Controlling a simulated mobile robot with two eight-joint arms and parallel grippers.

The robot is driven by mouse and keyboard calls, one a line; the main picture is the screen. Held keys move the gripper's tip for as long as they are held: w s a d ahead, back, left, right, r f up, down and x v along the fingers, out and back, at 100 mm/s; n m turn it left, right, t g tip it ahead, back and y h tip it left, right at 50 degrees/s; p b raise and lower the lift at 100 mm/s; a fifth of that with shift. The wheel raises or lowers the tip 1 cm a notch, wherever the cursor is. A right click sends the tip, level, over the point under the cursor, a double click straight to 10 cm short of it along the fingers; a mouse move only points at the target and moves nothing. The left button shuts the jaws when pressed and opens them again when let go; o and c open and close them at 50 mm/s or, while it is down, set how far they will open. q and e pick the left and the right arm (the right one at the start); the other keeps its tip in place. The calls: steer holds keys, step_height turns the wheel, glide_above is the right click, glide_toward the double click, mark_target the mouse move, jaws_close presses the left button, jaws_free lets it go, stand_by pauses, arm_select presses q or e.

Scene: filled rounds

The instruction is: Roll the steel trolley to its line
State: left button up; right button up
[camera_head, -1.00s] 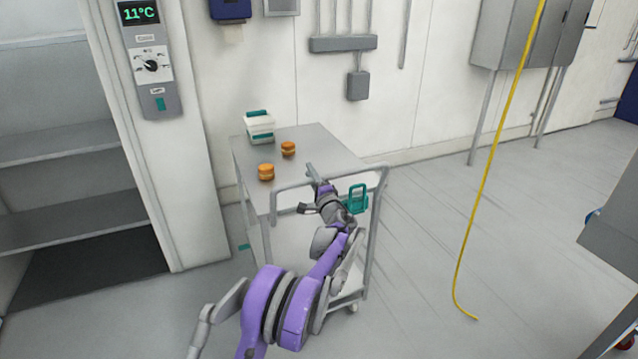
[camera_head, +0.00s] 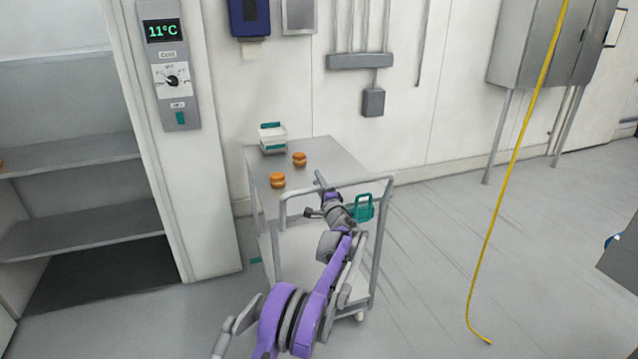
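The steel trolley (camera_head: 330,155) stands by the white wall, with its push handle (camera_head: 360,183) toward me. A white and teal box (camera_head: 273,139) and two small orange-brown filled rounds, one nearer (camera_head: 277,181) and one farther (camera_head: 299,160), rest on its top. My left gripper (camera_head: 315,194) is at the handle bar, its fingers apart with the bar seemingly between them. A small teal mark (camera_head: 256,260) shows on the floor left of the trolley; I cannot tell if it is part of the line. My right gripper is out of view.
A teal frame-like object (camera_head: 363,208) is by the handle's right side. A yellow hose (camera_head: 501,190) hangs to the floor on the right. An open shelf recess (camera_head: 80,230) is at the left. The floor between trolley and hose is clear.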

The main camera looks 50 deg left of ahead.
arm_select(q)
steer(key=shift+o, duration=0.9)
steer(key=v, duration=1)
steer(key=shift+s+d+b, duration=0.15)
steer(key=shift+d+b, duration=0.15)
steer(key=shift+d, duration=0.05)
